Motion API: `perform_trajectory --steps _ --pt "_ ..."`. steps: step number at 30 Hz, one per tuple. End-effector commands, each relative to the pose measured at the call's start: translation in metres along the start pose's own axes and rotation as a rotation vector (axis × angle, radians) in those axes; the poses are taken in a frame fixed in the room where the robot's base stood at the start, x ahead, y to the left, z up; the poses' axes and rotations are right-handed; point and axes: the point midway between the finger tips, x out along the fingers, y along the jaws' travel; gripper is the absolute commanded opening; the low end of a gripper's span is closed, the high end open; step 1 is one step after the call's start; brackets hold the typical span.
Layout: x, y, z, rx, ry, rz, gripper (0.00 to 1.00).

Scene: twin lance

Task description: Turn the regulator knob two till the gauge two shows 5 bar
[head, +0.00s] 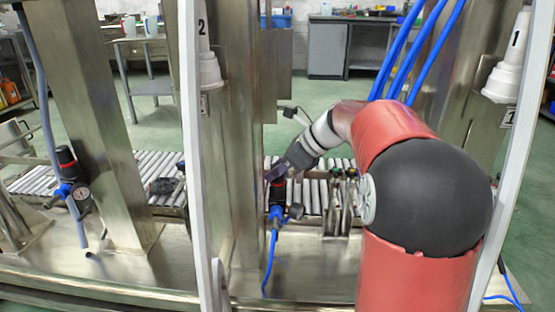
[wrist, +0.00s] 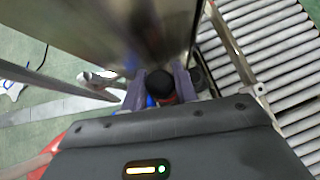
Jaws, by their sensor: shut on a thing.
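My gripper (head: 276,174) reaches down to a blue regulator (head: 276,213) beside the middle steel column. In the wrist view, my gripper (wrist: 160,88) has a finger on each side of the regulator's black-topped knob (wrist: 160,81) and is shut on it. A red band shows below the knob's top. A small round dark gauge (head: 295,211) sits at the right of this regulator; its reading cannot be made out. A second regulator (head: 68,168) with a black knob and a gauge (head: 81,193) stands at the left, apart from my gripper. No number shows on either regulator.
The middle steel column (head: 232,150) stands close left of my gripper. A roller conveyor (head: 310,196) runs behind it. A blue hose (head: 269,262) drops below the regulator.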

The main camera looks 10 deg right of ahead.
Motion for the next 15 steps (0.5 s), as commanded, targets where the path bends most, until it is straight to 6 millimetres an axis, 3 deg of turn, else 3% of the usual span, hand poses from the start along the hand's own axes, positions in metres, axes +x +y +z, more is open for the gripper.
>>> perform_trajectory --steps 15 --pt "-0.0064 -0.0004 0.0068 -0.332 -0.002 0.342 0.06"
